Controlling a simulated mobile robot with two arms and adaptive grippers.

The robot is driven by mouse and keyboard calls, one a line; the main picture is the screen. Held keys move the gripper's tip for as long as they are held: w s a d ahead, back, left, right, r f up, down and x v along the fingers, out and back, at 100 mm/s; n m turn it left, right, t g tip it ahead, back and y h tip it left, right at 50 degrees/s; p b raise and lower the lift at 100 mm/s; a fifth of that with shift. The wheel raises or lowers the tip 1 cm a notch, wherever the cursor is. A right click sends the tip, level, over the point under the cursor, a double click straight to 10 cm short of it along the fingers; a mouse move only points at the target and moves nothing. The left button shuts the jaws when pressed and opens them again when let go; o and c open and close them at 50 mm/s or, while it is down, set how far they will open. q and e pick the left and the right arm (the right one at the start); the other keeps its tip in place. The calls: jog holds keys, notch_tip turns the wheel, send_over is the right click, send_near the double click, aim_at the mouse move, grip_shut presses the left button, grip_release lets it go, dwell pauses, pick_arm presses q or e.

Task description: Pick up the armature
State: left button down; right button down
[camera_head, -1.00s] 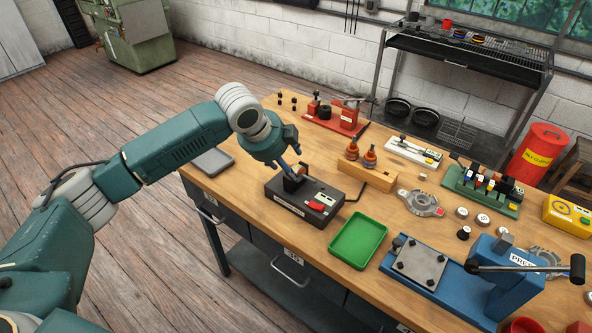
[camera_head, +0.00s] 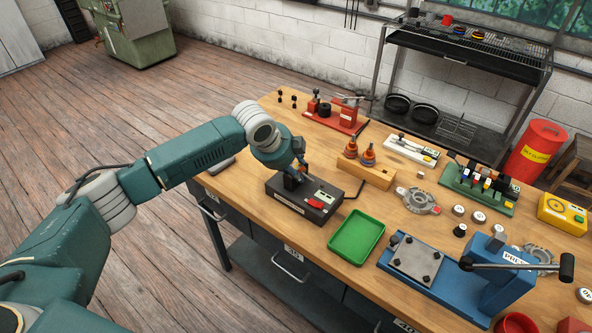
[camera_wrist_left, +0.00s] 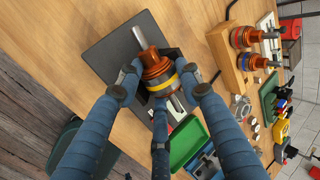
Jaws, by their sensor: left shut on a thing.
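The armature (camera_wrist_left: 157,70) is a copper-coloured cylinder with a yellow band and a bare steel shaft. In the left wrist view it lies between the fingers of my left gripper (camera_wrist_left: 160,82), which is shut on it. In the head view my left gripper (camera_head: 301,164) is over the black tester box (camera_head: 316,206) with its dark cradle, and the fingers mostly hide the armature there. I cannot tell whether the armature still touches the cradle. My right gripper is not in view.
Two similar copper parts (camera_head: 367,155) stand in a wooden block (camera_head: 378,178) behind the tester. A green tray (camera_head: 357,236) and a blue press (camera_head: 492,283) are in front and to the right. A red fixture (camera_head: 345,119) stands behind.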

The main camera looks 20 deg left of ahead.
pick_arm(q)
jog(key=shift+r, duration=0.15)
jog(key=shift+w+r, duration=0.1)
